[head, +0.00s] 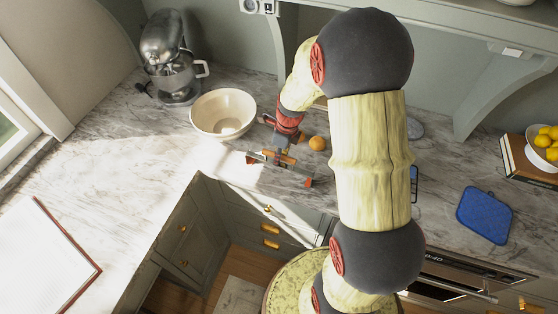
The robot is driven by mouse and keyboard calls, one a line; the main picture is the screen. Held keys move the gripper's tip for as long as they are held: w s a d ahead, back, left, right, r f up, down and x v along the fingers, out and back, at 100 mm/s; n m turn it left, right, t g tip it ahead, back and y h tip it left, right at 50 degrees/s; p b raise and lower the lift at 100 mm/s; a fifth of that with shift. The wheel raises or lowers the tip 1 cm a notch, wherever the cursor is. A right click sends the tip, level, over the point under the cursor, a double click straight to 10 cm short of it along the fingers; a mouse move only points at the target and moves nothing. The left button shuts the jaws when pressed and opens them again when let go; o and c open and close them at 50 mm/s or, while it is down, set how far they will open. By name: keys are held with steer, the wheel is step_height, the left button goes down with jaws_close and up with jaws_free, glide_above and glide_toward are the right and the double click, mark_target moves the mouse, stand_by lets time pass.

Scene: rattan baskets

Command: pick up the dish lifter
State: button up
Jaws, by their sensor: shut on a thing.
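My gripper (281,150) points down at the marble counter in the middle of the head view, right of the cream bowl. It is shut on the dish lifter (296,165), a small, slim tool with grey metal and orange-brown parts and a red end at its lower right. The lifter lies across and below my fingers near the counter's front edge. The fingertips are small and partly merge with the tool. I cannot tell whether the lifter touches the counter.
The cream bowl (223,113) stands close on the left and an orange (317,143) close on the right. A stand mixer (172,62) is at the back left. A blue mat (484,215) and a bowl of lemons (543,150) are at the right.

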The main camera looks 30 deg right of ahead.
jaws_close()
steer(key=shift+r, duration=0.15)
stand_by(0.4)
steer(key=shift+r, duration=0.65)
steer(key=s+d+r+p, duration=0.2)
steer(key=s+r, duration=0.9)
steer(key=s, duration=0.2)
steer(key=shift+s+d+r, duration=0.25)
steer(key=shift+s+d, duration=0.15)
steer(key=shift+o, duration=0.4)
jaws_free()
steer(key=c, duration=0.4)
